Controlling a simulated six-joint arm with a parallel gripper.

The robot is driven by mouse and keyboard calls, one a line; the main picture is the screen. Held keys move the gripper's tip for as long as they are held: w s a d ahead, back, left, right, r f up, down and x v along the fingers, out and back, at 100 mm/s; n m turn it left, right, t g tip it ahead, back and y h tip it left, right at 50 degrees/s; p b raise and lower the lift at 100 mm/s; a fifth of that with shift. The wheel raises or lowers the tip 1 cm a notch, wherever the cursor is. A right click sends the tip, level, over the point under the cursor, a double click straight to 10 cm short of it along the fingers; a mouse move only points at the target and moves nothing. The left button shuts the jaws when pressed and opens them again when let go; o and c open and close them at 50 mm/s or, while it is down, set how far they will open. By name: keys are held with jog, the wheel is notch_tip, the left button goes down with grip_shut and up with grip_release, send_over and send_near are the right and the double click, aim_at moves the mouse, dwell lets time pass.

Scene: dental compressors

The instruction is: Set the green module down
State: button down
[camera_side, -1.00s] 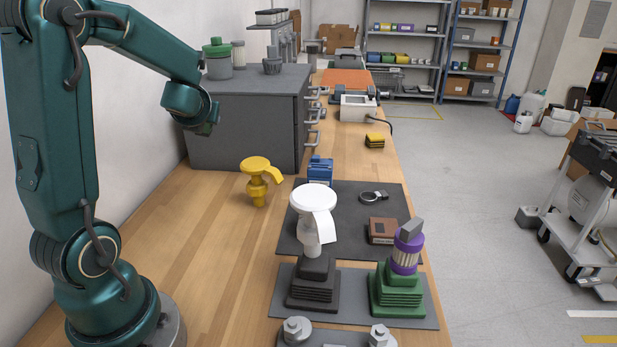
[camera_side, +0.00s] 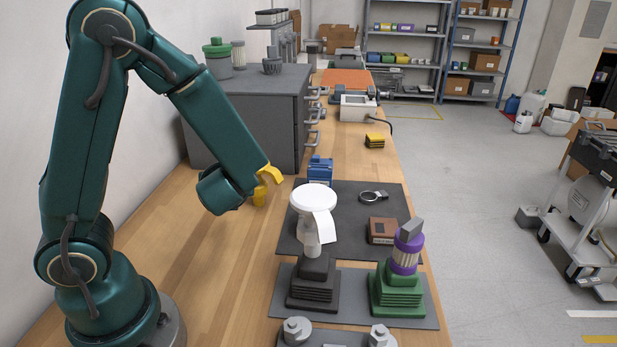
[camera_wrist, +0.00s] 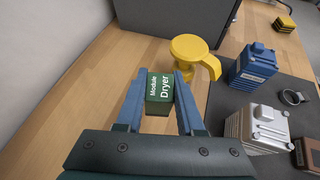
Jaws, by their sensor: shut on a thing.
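The green module (camera_wrist: 160,87), labelled "Module Dryer", sits between the two blue fingers of my gripper (camera_wrist: 164,78) in the wrist view. The gripper is shut on it. The wooden bench top shows around and beyond the module; I cannot tell whether its underside touches the bench. In the side view my wrist hides both the gripper and the module, left of the yellow funnel-like part (camera_side: 270,174). In the wrist view that yellow part (camera_wrist: 190,52) stands just beyond and right of the module.
A blue module (camera_side: 320,171) and a white-topped part (camera_side: 313,199) stand right of the arm. A dark mat (camera_side: 345,200) carries a ring (camera_side: 373,196) and a brown box (camera_side: 383,230). A grey cabinet (camera_side: 245,120) stands behind. Bare bench lies left of the yellow part.

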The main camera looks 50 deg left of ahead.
aim_at(260, 247)
jog(key=w+d+f+m+t+h, duration=0.1)
jog(key=d+m+t+h, duration=0.15)
jog(key=d, duration=0.35)
jog(key=shift+t, duration=0.35)
jog(key=shift+d+f, duration=0.15)
jog(key=shift+f, duration=1.95)
jog(key=shift+d+f, duration=0.1)
jog(key=shift+f, duration=1.95)
jog(key=shift+f, duration=0.1)
jog(key=c, duration=0.5)
grip_release()
jog(key=shift+w, duration=0.1)
jog(key=shift+d+r, duration=0.25)
jog(key=shift+r, duration=0.05)
jog(key=shift+v, duration=3.55)
jog(key=shift+a+f, duration=0.1)
